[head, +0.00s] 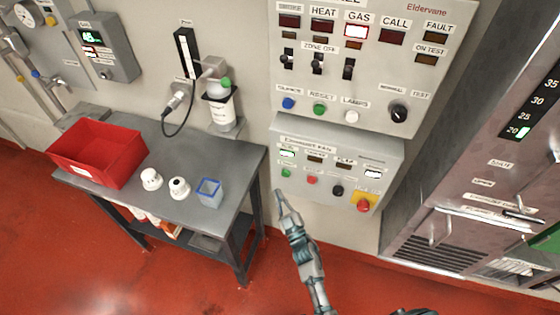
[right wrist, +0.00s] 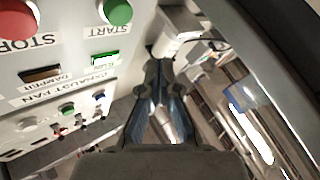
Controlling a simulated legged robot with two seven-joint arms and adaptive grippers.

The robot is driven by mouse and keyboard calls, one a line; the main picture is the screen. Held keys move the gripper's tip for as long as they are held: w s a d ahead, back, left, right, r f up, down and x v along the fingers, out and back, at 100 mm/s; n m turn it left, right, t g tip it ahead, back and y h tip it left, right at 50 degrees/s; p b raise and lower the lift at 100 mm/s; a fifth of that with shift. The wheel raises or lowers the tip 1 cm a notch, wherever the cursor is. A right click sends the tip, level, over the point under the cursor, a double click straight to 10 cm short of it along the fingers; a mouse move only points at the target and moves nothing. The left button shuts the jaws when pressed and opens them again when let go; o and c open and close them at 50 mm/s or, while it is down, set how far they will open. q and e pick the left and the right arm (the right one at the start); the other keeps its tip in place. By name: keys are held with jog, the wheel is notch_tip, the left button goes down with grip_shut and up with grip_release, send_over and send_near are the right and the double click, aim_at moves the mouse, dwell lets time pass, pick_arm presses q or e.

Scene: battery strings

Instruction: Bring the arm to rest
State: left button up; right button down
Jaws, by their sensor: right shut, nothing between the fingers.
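My right gripper (head: 281,197) rises from the bottom of the head view, its tips beside the lower left corner of the exhaust fan panel (head: 325,197). In the right wrist view its two fingers (right wrist: 160,75) meet at the tips with nothing between them. That view also shows the exhaust fan panel upside down, with its green start button (right wrist: 117,10) and red stop button (right wrist: 15,18) to the left of the fingers. I cannot tell whether the tips touch anything. My left gripper is in neither view.
The fire panel (head: 345,105) is on the wall above the fan panel. A metal cabinet (head: 465,190) stands at right. Red floor lies open in front.

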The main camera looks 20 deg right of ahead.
jog(key=s+d+f+m+g+h, duration=0.1)
jog(key=s+f+g, duration=0.2)
jog(key=f, duration=0.6)
jog(key=s+d+f+m+g+h, duration=0.1)
jog(key=s+f+m+g, duration=0.15)
jog(key=f, duration=0.65)
jog(key=s+d+f+g+h, duration=0.1)
jog(key=s+f+g, duration=0.25)
jog(key=f, duration=0.55)
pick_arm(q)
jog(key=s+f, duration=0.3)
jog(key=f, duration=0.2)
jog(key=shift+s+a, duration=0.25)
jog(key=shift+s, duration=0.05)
pick_arm(e)
jog(key=s+d+f+g, duration=0.1)
jog(key=s+f+g, duration=0.2)
jog(key=s+f, duration=0.3)
jog(key=s+d+f+m+g, duration=0.1)
jog(key=s+f+g, duration=0.3)
jog(key=s, duration=1)
jog(key=s+d+f+g, duration=0.1)
jog(key=s+f+g, duration=0.2)
jog(key=s+f, duration=0.6)
jog(key=shift+s+d+f+m+g, duration=0.25)
jog(key=shift+s+f+m+g, duration=0.15)
jog(key=shift+s, duration=0.2)
